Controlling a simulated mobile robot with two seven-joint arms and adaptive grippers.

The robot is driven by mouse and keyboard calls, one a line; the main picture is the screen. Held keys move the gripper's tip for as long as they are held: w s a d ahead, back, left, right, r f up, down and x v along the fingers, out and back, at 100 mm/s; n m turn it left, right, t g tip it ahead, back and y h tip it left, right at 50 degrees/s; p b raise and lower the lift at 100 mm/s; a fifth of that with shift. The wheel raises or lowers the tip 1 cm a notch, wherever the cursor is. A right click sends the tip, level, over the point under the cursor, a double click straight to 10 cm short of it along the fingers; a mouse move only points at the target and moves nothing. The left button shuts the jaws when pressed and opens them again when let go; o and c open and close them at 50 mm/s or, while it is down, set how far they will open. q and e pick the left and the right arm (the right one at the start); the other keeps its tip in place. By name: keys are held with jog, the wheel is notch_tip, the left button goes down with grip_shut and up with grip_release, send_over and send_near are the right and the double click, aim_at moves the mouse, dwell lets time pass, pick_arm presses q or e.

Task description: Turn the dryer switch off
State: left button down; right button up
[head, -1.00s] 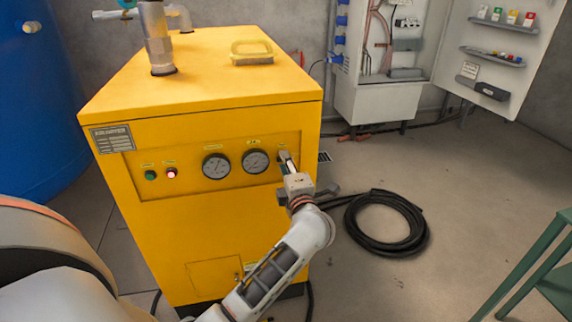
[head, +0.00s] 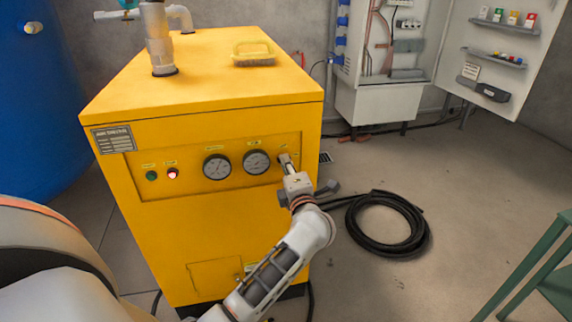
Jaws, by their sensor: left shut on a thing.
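The yellow air dryer (head: 215,240) stands in the middle of the head view. Its front panel carries a green button, a lit red lamp (head: 172,174) and two round gauges (head: 217,167). My left gripper (head: 285,161) is at the right end of this panel, beside the right gauge (head: 256,162). It is shut on the dryer switch, which the fingers hide almost wholly, so its position cannot be read. My right gripper is not in view.
A blue tank (head: 38,100) stands at the left. A coiled black hose (head: 388,224) lies on the floor right of the dryer. A green stand (head: 540,270) is at the lower right. An open electrical cabinet (head: 385,100) is at the back.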

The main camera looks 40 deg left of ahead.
pick_arm(q)
jog(key=shift+f+n+b, duration=0.2)
jog(key=shift+n+b, duration=1.75)
jog(key=shift+n, duration=6.25)
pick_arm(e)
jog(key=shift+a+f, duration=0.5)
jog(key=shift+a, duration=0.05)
pick_arm(q)
jog(key=shift+r+n, duration=0.1)
jog(key=shift+n, duration=0.2)
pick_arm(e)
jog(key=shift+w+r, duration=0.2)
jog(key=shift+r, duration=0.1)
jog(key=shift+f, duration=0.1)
pick_arm(q)
jog(key=c, duration=2.2)
grip_release()
jog(key=shift+o, duration=0.2)
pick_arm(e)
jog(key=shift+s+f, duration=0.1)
